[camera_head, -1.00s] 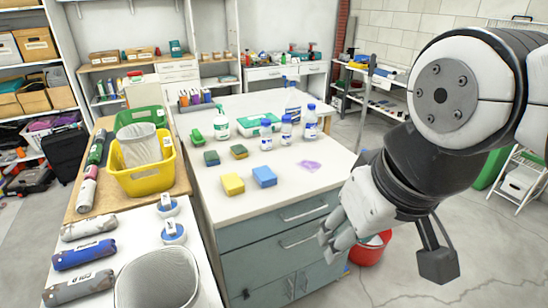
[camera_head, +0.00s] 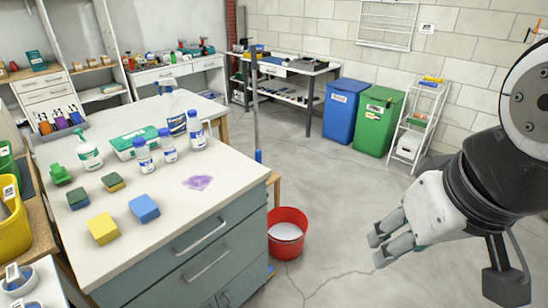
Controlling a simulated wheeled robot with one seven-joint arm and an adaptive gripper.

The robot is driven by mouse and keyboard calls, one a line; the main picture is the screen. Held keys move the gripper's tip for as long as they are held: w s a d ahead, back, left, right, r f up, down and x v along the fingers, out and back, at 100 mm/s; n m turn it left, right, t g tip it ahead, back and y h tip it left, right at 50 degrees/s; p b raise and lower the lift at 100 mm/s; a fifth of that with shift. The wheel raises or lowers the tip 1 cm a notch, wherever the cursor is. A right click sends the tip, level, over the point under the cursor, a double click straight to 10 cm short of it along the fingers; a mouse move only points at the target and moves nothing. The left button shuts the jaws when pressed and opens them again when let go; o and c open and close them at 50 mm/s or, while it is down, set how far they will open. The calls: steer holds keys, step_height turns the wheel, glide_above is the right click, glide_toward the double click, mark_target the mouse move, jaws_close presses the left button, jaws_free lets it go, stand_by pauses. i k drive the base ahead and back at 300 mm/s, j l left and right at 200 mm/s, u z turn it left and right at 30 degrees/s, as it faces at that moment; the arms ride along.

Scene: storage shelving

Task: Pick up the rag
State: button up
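My gripper (camera_head: 377,250) is at the right of the view, over the floor, well to the right of the rag and the cabinet. Its grey fingers point left and look spread apart, with nothing between them that I can see.
A blue sponge (camera_head: 144,208) and a yellow sponge (camera_head: 103,228) lie left of the rag. Several bottles stand behind it, with a white one (camera_head: 195,130) closest. A red bucket (camera_head: 287,234) stands on the floor between cabinet and gripper. Blue (camera_head: 346,110) and green (camera_head: 380,120) bins stand further back.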

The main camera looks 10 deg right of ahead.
mark_target(104, 229)
steer(key=u, duration=1.25)
steer(key=i+l+z, duration=0.15)
steer(key=l, duration=0.25)
steer(key=i+l+u, duration=0.35)
steer(key=i+l, duration=0.15)
steer(key=l, duration=0.3)
steer(key=i+l+u, duration=0.1)
steer(key=i+u, duration=0.15)
steer(key=i+l+u, duration=0.25)
steer(key=k+j, duration=0.05)
